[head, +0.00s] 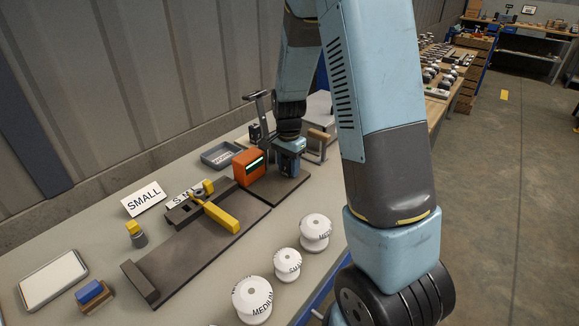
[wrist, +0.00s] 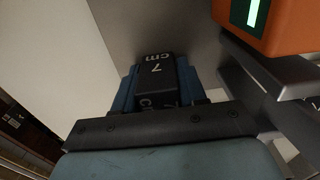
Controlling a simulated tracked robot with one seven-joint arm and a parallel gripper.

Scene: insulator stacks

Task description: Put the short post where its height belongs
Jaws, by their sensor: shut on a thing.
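My gripper (head: 288,166) is low over the dark plate, right of the orange box with a lit green display (head: 249,167). In the wrist view my gripper (wrist: 156,88) has its blue fingers shut on a black post marked "7 cm" (wrist: 155,72). The post is hidden behind the fingers in the head view. I cannot tell whether its far end touches the plate. A white card reading "SMALL" (head: 144,199) stands at the left. A second card (head: 186,194), partly covered, stands behind a dark fixture with a yellow handle (head: 217,215).
White insulator discs (head: 253,299), some marked "MEDIUM", stand along the front edge. A grey tray (head: 221,155) with a label lies behind the orange box. A white-topped tablet (head: 52,279) and a blue block (head: 91,291) lie at left. A metal stand rises close behind my gripper.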

